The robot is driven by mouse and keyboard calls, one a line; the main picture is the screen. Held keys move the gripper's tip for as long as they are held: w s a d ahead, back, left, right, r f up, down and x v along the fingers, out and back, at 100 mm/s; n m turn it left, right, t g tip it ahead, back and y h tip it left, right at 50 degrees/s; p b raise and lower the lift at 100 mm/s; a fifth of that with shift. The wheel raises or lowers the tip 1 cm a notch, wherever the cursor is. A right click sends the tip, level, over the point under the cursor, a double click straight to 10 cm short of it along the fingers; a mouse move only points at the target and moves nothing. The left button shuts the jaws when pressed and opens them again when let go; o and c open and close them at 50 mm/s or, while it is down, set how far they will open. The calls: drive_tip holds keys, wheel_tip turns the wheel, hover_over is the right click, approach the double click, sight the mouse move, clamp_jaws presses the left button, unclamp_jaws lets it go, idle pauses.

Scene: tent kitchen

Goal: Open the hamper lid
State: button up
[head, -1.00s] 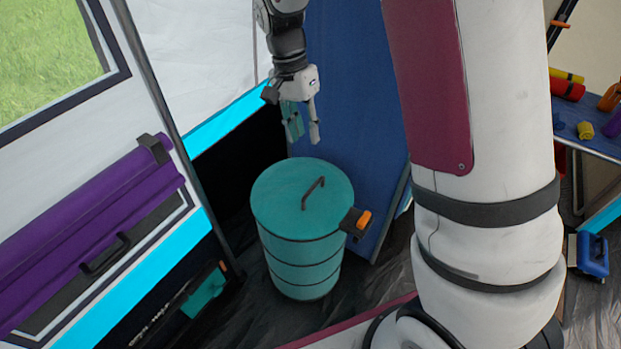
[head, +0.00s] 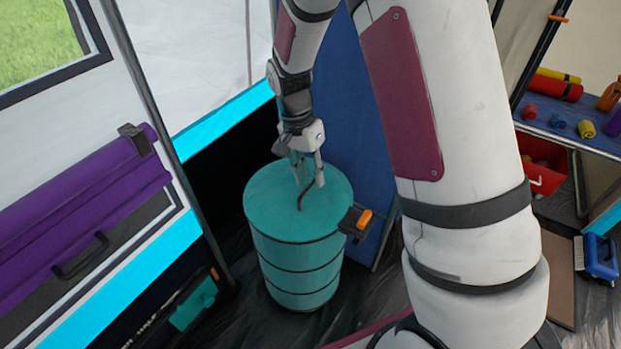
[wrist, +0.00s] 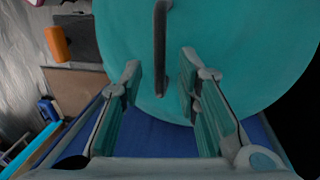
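The hamper (head: 300,258) is a teal ribbed drum standing upright on the floor. Its round teal lid (head: 268,205) lies flat and closed on top, with a dark bar handle (head: 307,194) across the middle. An orange-and-black latch piece (head: 357,220) sticks out at its right side. My gripper (head: 309,183) is just above the far part of the lid, pointing down, near the handle's far end. In the wrist view the gripper (wrist: 160,75) is open, with the handle (wrist: 160,45) lying ahead between the lines of its fingers. Contact with the lid cannot be told.
A blue panel (head: 345,120) stands close behind the hamper. A purple roll (head: 85,205) hangs on the tent wall at left. A blue table (head: 565,132) with several small items and a blue brush-like object (head: 598,258) are at right.

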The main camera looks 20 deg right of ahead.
drive_tip(key=shift+f, duration=0.15)
drive_tip(key=shift+c, duration=0.6)
clamp_jaws()
